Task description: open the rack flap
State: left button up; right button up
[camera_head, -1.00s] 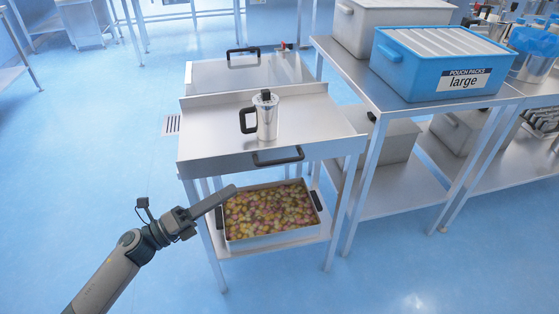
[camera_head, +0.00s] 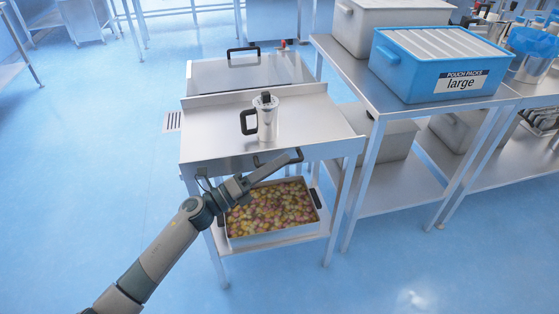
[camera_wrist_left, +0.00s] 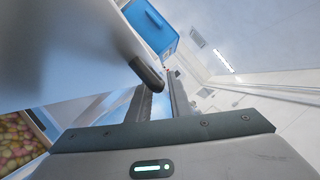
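The metal rack has a steel flap (camera_head: 215,143) on its top, with a dark bar handle (camera_head: 261,161) along its front edge. My left gripper (camera_head: 284,163) reaches in from the lower left, its fingers at the handle and partly covering it. In the left wrist view the gripper (camera_wrist_left: 163,92) shows two dark fingers apart with a gap between them. The dark handle (camera_wrist_left: 148,72) is just beyond the fingertips there, and I cannot tell if they touch it. The flap lies down flat. My right gripper is not in view.
A steel pitcher (camera_head: 267,120) stands on the rack top. A tray of colourful snacks (camera_head: 262,239) sits on the shelf below. To the right, a table (camera_head: 385,105) carries a blue pouch box (camera_head: 440,70). The floor to the left is clear.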

pick_arm(q)
jog(key=shift+w+d, duration=0.25)
jog(key=shift+d, duration=0.1)
grip_shut()
